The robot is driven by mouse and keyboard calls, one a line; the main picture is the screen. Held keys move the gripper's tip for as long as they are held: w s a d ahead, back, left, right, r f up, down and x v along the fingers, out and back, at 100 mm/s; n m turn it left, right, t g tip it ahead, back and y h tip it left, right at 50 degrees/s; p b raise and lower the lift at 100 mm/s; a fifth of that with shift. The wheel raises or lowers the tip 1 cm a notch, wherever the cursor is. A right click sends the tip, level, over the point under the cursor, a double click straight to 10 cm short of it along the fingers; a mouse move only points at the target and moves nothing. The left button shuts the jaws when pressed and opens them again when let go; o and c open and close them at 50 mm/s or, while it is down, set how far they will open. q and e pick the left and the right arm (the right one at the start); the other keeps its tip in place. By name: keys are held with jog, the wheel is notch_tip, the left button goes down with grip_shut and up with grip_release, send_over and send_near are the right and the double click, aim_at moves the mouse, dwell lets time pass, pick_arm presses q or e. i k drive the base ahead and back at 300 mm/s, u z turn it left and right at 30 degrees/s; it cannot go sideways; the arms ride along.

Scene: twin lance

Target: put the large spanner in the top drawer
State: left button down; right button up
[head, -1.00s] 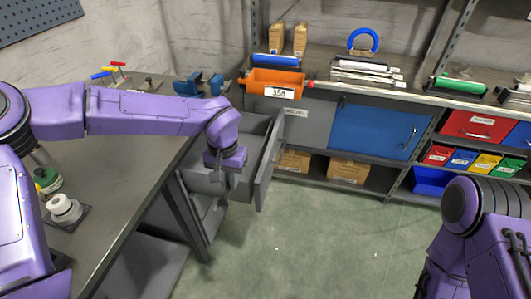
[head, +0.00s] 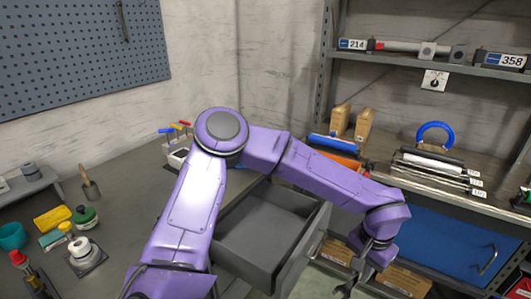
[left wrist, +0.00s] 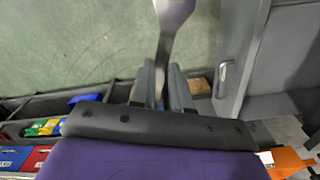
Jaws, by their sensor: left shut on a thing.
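The top drawer (head: 258,240) is pulled open under the bench and looks empty in the head view. My left gripper (head: 358,266) is beyond the drawer's front panel, on its right side. It is shut on the large spanner (head: 345,287), a grey metal tool hanging below the fingers. In the left wrist view the spanner (left wrist: 172,15) sticks out from between the fingers over the green floor. The drawer's front with its handle (left wrist: 224,80) is to the right there, apart from the spanner. My right gripper is not in view.
The grey bench (head: 130,180) carries a yellow block (head: 52,218), a white-capped item (head: 82,252) and other tools. A shelf unit with a blue panel (head: 440,245) and cardboard boxes (head: 400,282) stands close behind my left gripper. Open floor lies below the gripper.

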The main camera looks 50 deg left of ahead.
aim_at(254, 239)
jog(key=i, duration=0.9)
jog(key=u, duration=0.3)
